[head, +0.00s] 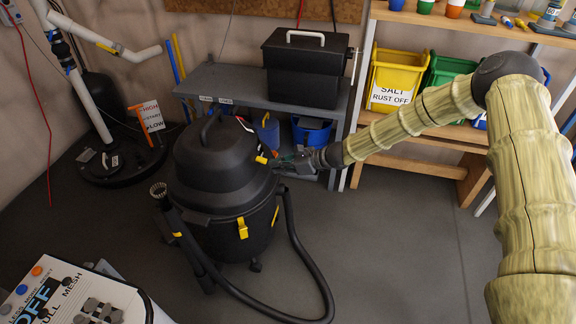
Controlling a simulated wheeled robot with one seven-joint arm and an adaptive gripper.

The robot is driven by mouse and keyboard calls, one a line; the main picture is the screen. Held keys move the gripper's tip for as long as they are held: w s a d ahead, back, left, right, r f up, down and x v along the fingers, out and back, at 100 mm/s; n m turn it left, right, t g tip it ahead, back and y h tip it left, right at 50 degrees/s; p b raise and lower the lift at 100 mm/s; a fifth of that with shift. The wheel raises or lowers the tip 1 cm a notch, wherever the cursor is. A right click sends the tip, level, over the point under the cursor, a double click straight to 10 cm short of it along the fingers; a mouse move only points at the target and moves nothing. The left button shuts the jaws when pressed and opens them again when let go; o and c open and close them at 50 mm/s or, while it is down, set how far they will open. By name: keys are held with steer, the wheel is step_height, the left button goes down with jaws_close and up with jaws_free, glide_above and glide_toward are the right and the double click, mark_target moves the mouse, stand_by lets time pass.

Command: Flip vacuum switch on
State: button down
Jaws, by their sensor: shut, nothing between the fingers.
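The black vacuum (208,165) stands on the floor left of centre, with a domed lid, a top handle and yellow latches. A small red and white part (245,124) and a small yellow part (262,160) show on the right side of its lid. I cannot tell which of these, if either, is the switch, or its position. My gripper (277,164) is shut and empty at the right side of the lid, close to the yellow part. I cannot tell whether it touches the vacuum. My arm reaches in from the right.
A grey bench (225,82) with a black toolbox (305,68) stands behind the vacuum. A wooden shelf (440,140) holds a yellow bin (395,75) and a green bin (445,68). A black hose (318,268) loops on the floor. A labelled panel (60,300) is at front left.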

steer(key=shift+x, duration=0.75)
steer(key=shift+r, duration=0.1)
